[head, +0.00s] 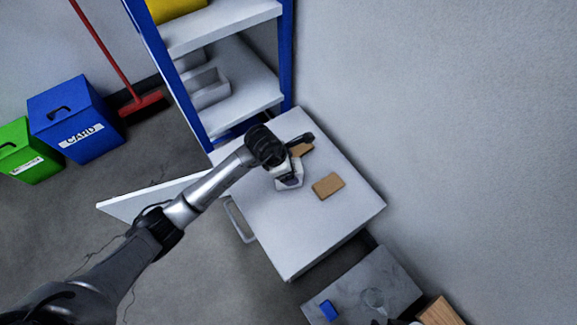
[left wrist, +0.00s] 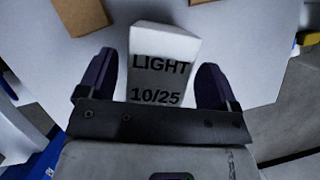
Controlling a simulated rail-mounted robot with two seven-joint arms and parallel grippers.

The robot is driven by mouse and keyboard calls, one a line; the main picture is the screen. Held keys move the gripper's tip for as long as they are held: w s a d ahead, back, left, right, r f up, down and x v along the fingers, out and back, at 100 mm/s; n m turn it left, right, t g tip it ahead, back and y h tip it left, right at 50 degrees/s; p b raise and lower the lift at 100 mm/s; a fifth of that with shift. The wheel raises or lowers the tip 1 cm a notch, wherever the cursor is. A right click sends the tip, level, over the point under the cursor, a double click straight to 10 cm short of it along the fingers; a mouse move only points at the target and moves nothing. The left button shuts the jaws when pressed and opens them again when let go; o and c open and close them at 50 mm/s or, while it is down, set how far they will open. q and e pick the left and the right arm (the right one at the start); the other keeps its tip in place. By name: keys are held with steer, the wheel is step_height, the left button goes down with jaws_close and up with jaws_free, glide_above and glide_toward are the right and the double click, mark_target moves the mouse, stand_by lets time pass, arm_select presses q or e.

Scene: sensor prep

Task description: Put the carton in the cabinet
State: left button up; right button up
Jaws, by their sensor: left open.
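A white carton (head: 289,181) stands on the white cabinet's top (head: 300,235) in the head view. In the left wrist view the carton (left wrist: 163,62) shows the dark print "LIGHT 10/25". My left gripper (head: 284,165) is over the carton, partly hiding it. In the left wrist view its two dark fingers (left wrist: 156,78) are open, one on each side of the carton. I cannot tell whether either finger touches it. A white door panel (head: 150,199) stands out to the left of the cabinet, and a handle (head: 238,220) shows at its front side. The cabinet's inside is hidden. My right gripper is not in view.
A brown box (head: 328,186) lies right of the carton, another (head: 302,149) behind it. A blue-framed shelf (head: 230,90) stands behind. A grey surface (head: 375,280) with a blue item (head: 328,310) is at front right. Blue (head: 75,120) and green (head: 30,150) bins stand left.

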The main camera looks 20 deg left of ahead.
arm_select(q)
steer(key=p+v, duration=0.4)
steer(key=v, duration=0.6)
steer(key=shift+w+a+r+p, duration=0.1)
steer(key=shift+r+p, duration=0.05)
steer(key=shift+p, duration=0.2)
steer(key=shift+a+r+p, duration=0.25)
steer(key=shift+r+p, duration=0.05)
steer(key=shift+r, duration=0.4)
